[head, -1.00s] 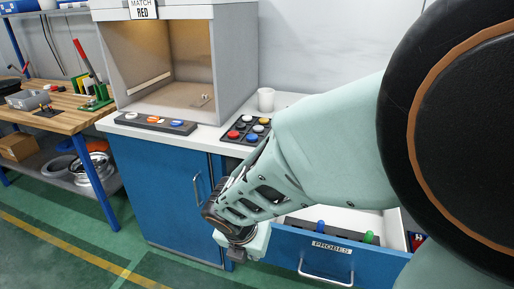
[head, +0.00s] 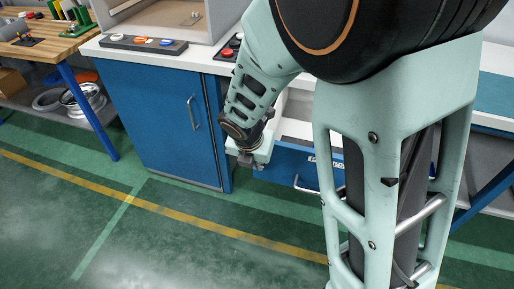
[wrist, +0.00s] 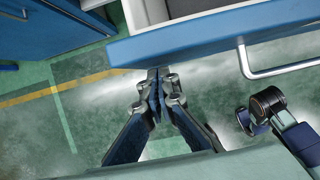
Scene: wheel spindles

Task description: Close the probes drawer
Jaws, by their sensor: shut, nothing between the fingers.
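The probes drawer (head: 282,168) has a blue front and stands pulled out below the white counter. In the head view, my gripper (head: 250,166) is at the drawer's left end.
A blue cabinet door (head: 165,125) with an upright handle is left of the drawer. A button strip (head: 142,43) lies on the counter (head: 200,62). A wooden bench (head: 50,48) stands at the far left. The green floor (head: 180,245) in front is clear.

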